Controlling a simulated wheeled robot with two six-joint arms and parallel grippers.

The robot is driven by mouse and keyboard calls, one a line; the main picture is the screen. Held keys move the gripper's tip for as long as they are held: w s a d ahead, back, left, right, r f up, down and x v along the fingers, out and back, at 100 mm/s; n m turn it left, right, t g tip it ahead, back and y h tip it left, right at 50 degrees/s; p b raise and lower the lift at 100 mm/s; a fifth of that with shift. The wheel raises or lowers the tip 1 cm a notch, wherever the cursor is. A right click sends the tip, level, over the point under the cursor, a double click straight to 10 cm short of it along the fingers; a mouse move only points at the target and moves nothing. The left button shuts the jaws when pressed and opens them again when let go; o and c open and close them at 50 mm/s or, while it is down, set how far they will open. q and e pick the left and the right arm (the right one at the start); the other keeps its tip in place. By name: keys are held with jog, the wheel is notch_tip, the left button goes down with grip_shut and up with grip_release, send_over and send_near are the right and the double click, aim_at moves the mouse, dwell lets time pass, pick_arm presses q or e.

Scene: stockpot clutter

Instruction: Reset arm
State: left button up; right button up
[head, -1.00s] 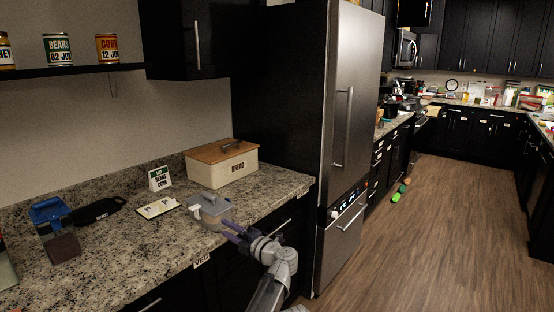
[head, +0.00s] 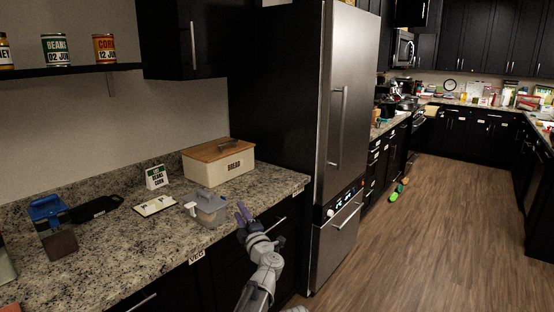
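On the granite counter (head: 150,245) stand a bread box (head: 222,169), a small sign (head: 156,177), a flat card (head: 155,206), a black board (head: 97,208) and a blue-topped item (head: 47,208). A steel fridge (head: 345,110) stands to the right. The wooden floor (head: 420,240) is open.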

pick_arm(q)
jog(key=s+d+f+m+h, duration=0.1)
jog(key=d+f+m+h, duration=0.2)
jog(key=d+m+h, duration=0.65)
jog(key=s+a+f+m+g+h, duration=0.1)
jog(key=s+f+m+g+h, duration=0.4)
jog(key=s+f+m, duration=0.3)
jog(key=s+a+f+m+g+y, duration=0.25)
jog(key=s+a+f+g, duration=0.4)
jog(key=s, duration=0.45)
jog(key=s+a+f+m+g+y, duration=0.1)
jog(key=s+a+f+g+y, duration=0.3)
jog(key=s+a+f, duration=0.5)
jog(key=s+d+r+m+g+p, duration=0.1)
jog(key=s+d+r+m+p, duration=0.1)
jog(key=s+d+r+p, duration=0.1)
jog(key=s+d+r+m+g+p, duration=0.1)
jog(key=s+d+r+p, duration=0.3)
jog(key=d, duration=0.5)
notch_tip(320, 180, up, 3)
jog(key=p, duration=0.2)
jog(key=shift+s+d+m+p, duration=0.25)
jog(key=shift+s+m+p, duration=0.05)
jog(key=shift+m, duration=0.1)
jog(key=shift+o, duration=0.2)
jog(key=shift+r+g, duration=0.1)
jog(key=shift+g, duration=0.15)
